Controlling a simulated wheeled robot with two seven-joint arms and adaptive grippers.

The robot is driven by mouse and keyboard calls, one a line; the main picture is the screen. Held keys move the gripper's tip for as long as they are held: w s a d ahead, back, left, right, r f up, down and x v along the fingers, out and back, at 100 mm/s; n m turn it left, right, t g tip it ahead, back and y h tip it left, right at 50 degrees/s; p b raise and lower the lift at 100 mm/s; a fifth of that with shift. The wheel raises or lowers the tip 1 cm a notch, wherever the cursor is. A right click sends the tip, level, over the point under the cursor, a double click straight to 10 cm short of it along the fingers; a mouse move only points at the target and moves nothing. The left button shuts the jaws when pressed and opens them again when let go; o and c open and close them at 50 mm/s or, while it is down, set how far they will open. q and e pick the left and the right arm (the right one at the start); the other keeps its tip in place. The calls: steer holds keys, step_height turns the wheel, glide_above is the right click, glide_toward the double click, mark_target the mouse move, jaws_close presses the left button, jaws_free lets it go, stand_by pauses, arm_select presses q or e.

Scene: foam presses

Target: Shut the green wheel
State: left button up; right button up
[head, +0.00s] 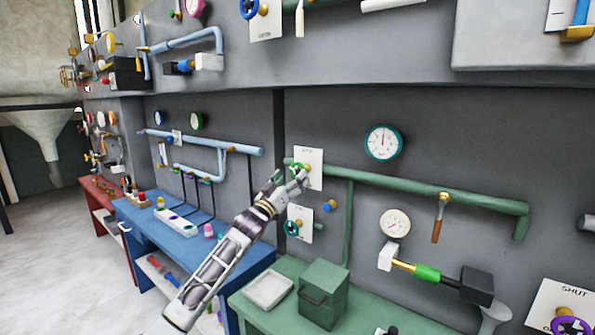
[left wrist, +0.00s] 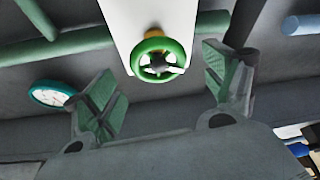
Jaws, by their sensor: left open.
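The green wheel (left wrist: 160,44) sits on a white plate (left wrist: 150,15) in the left wrist view, with a brass-coloured stem behind it. In the head view the white plate (head: 312,160) shows on the grey wall, and the green wheel (head: 292,167) is partly covered by my gripper. My left gripper (head: 298,180) is at the wheel. In the left wrist view my left gripper (left wrist: 160,72) is open, one finger on each side of the wheel, with gaps to both. I cannot tell whether the fingers reach around the rim. My right gripper is not in view.
A teal wheel (head: 291,228) on another plate sits just below, with a blue knob (head: 330,206) beside it. A green pipe (head: 420,190) runs right from the plate. A green bench (head: 375,305) with a green box (head: 323,293) and a blue bench (head: 135,215) stand below.

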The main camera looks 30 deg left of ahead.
mark_target(297, 171)
arm_select(q)
steer(key=shift+p+x, duration=0.45)
steer(key=shift+x, duration=1.65)
steer(key=shift+c, duration=0.2)
steer(key=c, duration=1)
